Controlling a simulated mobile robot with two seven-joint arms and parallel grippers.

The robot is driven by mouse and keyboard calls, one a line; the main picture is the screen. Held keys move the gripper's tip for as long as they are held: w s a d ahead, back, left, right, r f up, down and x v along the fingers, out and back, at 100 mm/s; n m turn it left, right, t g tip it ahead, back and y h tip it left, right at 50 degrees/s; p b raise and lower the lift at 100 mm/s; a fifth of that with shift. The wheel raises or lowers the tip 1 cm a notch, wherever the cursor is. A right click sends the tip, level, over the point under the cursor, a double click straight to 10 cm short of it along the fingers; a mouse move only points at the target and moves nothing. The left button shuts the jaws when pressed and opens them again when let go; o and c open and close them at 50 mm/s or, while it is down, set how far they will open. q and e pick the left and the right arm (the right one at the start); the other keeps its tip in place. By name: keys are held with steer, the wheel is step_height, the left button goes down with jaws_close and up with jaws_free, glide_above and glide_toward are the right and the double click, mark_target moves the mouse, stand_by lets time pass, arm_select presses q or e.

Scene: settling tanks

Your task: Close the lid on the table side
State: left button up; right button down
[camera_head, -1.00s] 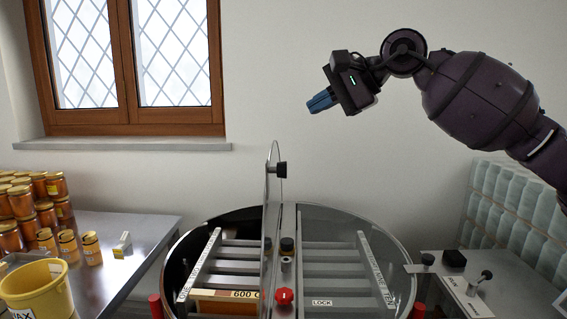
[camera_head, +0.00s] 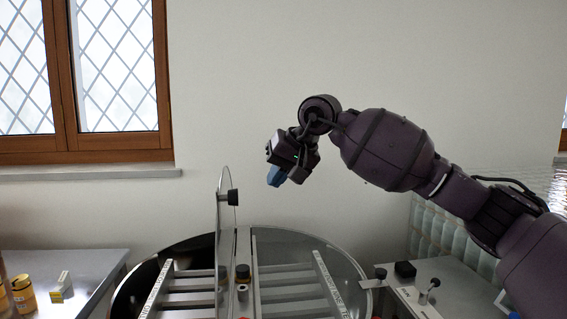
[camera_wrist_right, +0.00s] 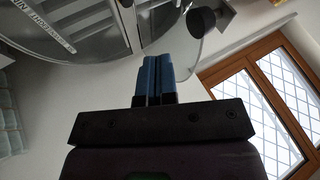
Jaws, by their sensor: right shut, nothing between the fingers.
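A clear lid (camera_head: 222,215) stands upright, edge-on, along the middle of the round metal tank (camera_head: 340,262). Its black knob (camera_head: 234,197) points right. The left half of the tank, on the table side, is uncovered. My right gripper (camera_head: 274,178) is shut and empty, slightly above and right of the knob, apart from it in the picture. In the right wrist view my shut blue fingers (camera_wrist_right: 155,78) show in front of the clear lid (camera_wrist_right: 186,62), with the black knob (camera_wrist_right: 201,21) beyond them to the upper right. My left gripper is not in view.
A metal table (camera_head: 75,268) with jars (camera_head: 24,294) stands left of the tank. At right is a metal surface (camera_head: 450,275) with a small black block (camera_head: 405,269) and knobs. Pale stacked blocks (camera_head: 450,235) line the wall behind it. Air above the tank's left half is clear.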

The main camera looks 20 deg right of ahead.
steer(key=w+a+f+p, duration=0.1)
steer(key=w+a+f, duration=0.1)
steer(key=a, duration=0.3)
steer(key=shift+p+x, duration=0.3)
steer(key=shift+x, duration=0.6)
